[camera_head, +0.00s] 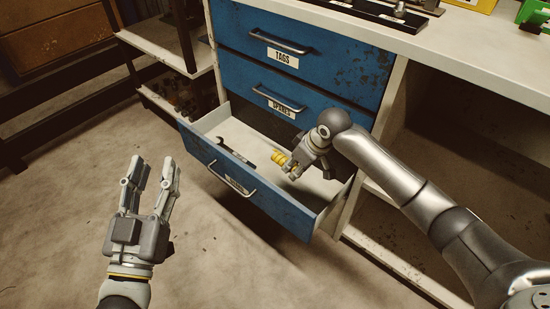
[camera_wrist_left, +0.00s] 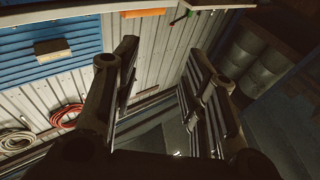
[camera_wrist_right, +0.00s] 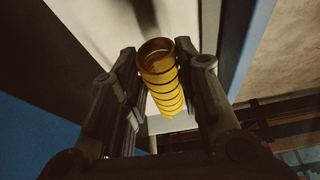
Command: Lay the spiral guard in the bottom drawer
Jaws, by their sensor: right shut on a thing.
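The spiral guard (camera_head: 280,157) is a short yellow coil. My right gripper (camera_head: 292,165) is shut on it, over the open bottom drawer (camera_head: 188,136). In the right wrist view the guard (camera_wrist_right: 160,80) sits between the fingers of my right gripper (camera_wrist_right: 165,100), its open round end towards the camera. Whether the guard touches the drawer floor I cannot tell. My left gripper (camera_head: 151,178) is open and empty, in front of the drawer at the left; its spread fingers (camera_wrist_left: 155,90) also show in the left wrist view.
A dark wrench-like tool (camera_head: 236,150) lies in the drawer's left part. The drawer floor (camera_head: 240,132) has bare room around it. Above are the shut TAGS drawer (camera_head: 245,30) and another shut blue drawer (camera_head: 240,78). A worktop (camera_head: 450,48) overhangs at the right.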

